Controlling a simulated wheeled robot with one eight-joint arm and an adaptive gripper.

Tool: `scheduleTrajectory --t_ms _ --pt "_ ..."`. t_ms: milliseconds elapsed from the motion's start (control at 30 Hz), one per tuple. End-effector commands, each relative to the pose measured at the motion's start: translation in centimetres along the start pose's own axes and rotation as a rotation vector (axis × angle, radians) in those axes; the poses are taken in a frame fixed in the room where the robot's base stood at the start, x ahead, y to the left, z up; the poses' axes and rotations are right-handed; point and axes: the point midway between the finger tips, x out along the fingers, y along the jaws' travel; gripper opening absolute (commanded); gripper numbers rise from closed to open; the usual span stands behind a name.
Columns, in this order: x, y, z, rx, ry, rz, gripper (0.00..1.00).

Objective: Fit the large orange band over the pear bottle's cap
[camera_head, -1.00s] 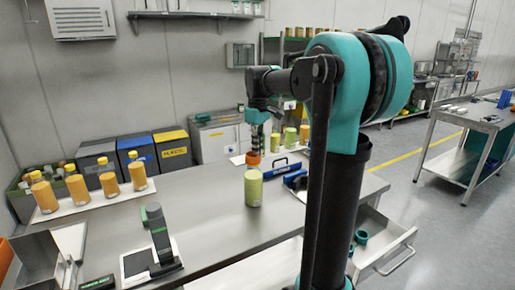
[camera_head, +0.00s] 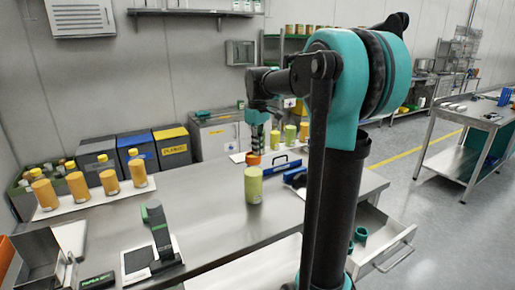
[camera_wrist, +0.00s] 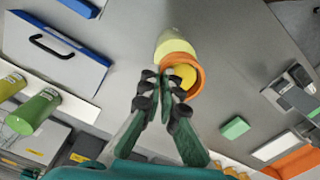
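The pear bottle (camera_head: 253,186), pale yellow-green, stands upright on the steel table. It also shows in the wrist view (camera_wrist: 171,40). The large orange band (camera_head: 253,158) is at its top. In the wrist view the band (camera_wrist: 199,80) rings the yellow cap (camera_wrist: 184,76), which shows inside its opening. How far down the band sits is hard to tell. My gripper (camera_wrist: 167,84) points at the near side of the band, its fingertips close together on the band's wall. In the head view my gripper (camera_head: 256,142) is above the bottle.
Several orange bottles (camera_head: 78,187) stand on a white board at left. A black and green device (camera_head: 158,230) stands front left. A blue-edged case (camera_head: 281,168) lies behind the bottle. An open drawer (camera_head: 385,240) holds teal rings at right.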

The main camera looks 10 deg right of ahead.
Motion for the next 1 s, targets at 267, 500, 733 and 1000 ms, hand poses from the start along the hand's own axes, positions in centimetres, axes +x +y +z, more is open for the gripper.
scheduleTrajectory --t_ms 267,500,733,1000 --pt "0.79 -0.09 0.1 0.0 -0.001 -0.001 0.0" --pt "0.82 -0.13 0.15 0.0 -0.003 -0.002 0.09" --pt "0.78 -0.09 0.14 0.0 -0.002 -0.001 0.29" --pt "0.67 -0.05 0.08 0.0 -0.001 -0.001 0.29"
